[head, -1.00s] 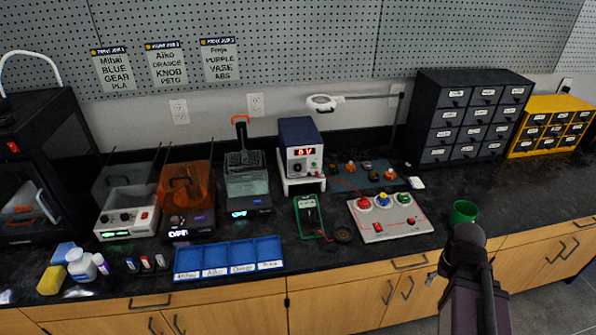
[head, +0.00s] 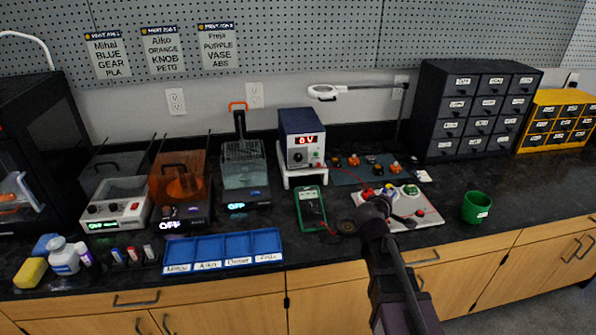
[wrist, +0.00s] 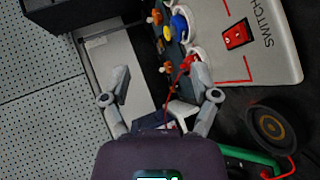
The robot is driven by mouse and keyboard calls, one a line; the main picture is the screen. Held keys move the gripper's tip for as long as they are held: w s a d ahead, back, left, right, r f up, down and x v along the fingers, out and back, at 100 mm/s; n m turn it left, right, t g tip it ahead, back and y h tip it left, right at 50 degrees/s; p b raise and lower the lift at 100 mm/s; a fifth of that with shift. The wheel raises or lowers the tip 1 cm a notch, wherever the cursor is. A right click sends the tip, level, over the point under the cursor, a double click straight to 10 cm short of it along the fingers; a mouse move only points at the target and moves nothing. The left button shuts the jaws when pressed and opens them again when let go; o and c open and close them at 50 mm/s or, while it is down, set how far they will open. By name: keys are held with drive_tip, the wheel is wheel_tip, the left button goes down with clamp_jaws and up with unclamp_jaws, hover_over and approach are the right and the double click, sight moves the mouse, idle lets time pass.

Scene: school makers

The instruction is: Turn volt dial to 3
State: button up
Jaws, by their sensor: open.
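The power supply (head: 301,143) is a dark blue box with a pale front, standing on a small white stand behind the middle of the bench. Its red display reads "0 V", and a dark round volt dial (head: 298,157) sits below the display. The dial's exact setting is too small to read. My gripper (wrist: 162,88) is open and empty in the wrist view, its two grey fingers apart. In the head view my arm reaches over the front of the bench, to the right of and in front of the supply, apart from it. The dial is not clear in the wrist view.
A white switch board (head: 425,211) with coloured buttons lies beside my arm; it also shows in the wrist view (wrist: 270,60). A green multimeter (head: 311,207) lies before the supply. A red cable (head: 345,180) runs from the supply. A green cup (head: 476,207) stands right.

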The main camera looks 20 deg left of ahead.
drive_tip(key=a+n+t+y+b, duration=0.3)
drive_tip(key=a+n+y, duration=0.35)
drive_tip(key=a, duration=0.95)
drive_tip(key=n+y+b, duration=0.2)
drive_tip(key=n+y, duration=0.2)
drive_tip(key=n, duration=0.5)
approach(297, 159)
drive_tip(key=v, duration=0.5)
drive_tip(key=shift+w+d+f, duration=0.1)
drive_tip(key=x, duration=1.3)
drive_tip(key=shift+w, duration=0.4)
clamp_jaws()
drive_tip(key=shift+a, duration=0.3)
drive_tip(key=shift+d+m, duration=0.15)
drive_tip(key=shift+m, duration=0.1)
